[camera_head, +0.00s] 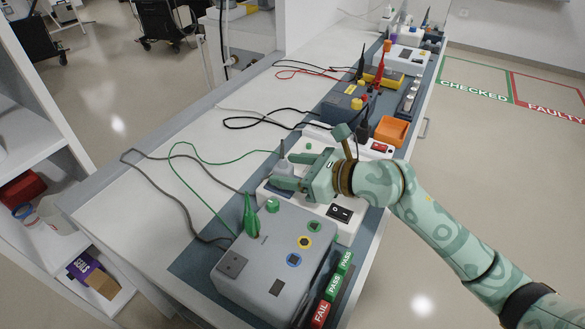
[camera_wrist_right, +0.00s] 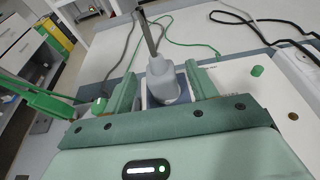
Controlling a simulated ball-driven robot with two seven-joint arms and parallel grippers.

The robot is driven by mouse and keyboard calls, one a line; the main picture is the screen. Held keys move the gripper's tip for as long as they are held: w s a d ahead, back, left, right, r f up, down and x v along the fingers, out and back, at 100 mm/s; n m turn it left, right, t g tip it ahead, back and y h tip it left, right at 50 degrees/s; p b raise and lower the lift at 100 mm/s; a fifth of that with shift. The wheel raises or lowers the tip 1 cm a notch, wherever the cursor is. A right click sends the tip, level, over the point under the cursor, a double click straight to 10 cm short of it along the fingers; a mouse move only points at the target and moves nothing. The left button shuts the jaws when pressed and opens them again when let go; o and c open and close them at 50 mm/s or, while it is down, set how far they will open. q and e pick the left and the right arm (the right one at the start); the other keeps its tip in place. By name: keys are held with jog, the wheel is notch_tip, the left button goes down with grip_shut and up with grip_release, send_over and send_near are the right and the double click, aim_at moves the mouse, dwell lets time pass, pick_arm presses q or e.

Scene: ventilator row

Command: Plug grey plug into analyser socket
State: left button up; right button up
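The grey plug (camera_head: 282,163) stands upright on the white unit (camera_head: 352,232), by a blue socket area seen in the wrist view. My right gripper (camera_head: 291,172) reaches in from the right with its fingers on either side of the plug. In the wrist view the plug (camera_wrist_right: 163,82) is between the two spread fingers, with a narrow gap visible beside it. The analyser (camera_head: 262,245) is the grey box nearest me, with a dark square socket (camera_head: 232,264) on its top left that looks empty. My left gripper is not in view.
Grey and green cables loop over the pale bench (camera_head: 130,205) at the left. PASS and FAIL labels (camera_head: 333,287) lie along the right.

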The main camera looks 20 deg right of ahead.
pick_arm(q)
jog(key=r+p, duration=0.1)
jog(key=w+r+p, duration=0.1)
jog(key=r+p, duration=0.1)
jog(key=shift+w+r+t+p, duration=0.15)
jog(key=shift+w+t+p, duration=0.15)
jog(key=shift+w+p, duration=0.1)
pick_arm(e)
jog(key=v, duration=1.6)
jog(key=shift+s, duration=0.15)
jog(key=shift+d, duration=0.1)
